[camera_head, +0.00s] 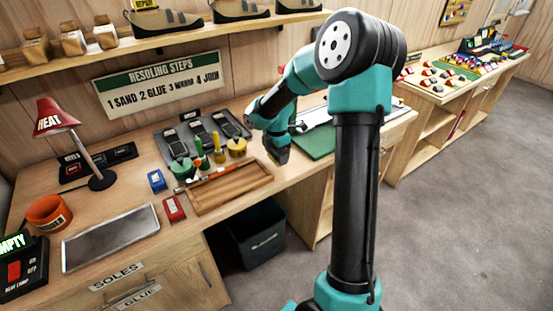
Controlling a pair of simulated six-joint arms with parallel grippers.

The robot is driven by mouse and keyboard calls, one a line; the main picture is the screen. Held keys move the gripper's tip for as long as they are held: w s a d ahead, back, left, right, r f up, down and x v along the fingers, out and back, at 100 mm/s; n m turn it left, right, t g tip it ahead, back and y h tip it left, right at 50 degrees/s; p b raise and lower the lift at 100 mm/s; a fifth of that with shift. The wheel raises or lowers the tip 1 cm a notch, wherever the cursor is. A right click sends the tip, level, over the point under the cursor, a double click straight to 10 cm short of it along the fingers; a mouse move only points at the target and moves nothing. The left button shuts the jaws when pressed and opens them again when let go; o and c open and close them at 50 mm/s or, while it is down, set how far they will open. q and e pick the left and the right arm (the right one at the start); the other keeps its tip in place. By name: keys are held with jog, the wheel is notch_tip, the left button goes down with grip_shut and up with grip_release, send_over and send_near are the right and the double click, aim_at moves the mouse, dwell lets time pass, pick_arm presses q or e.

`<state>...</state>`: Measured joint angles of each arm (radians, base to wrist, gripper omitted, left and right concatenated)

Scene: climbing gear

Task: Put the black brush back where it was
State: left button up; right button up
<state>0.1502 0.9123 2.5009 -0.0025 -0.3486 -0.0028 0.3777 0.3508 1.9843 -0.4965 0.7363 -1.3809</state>
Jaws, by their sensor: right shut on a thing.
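My right gripper (277,152) is low over the workbench, at the right end of the wooden tray and left of the green mat. It is shut, with a small dark shape at its tip. I cannot clearly separate the black brush from the dark fingers. Left of it stand a green pot (181,168) and a yellow pot (237,147), with upright coloured handles (217,141) between them. My left gripper is not in view.
The wooden tray (232,189) lies at the bench's front edge. Shoe soles (202,133) lie on a dark board behind the pots. A red lamp (56,117), metal tray (110,238) and orange mug (48,213) are at left. A dark bin (257,236) stands below.

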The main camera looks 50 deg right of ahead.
jog(key=shift+w+d, duration=0.2)
jog(key=shift+d, duration=0.05)
jog(key=shift+f, duration=1.85)
jog(key=shift+f, duration=0.1)
jog(key=o, duration=0.9)
jog(key=shift+c, duration=0.2)
notch_tip(320, 180, up, 12)
jog(key=shift+r, duration=0.15)
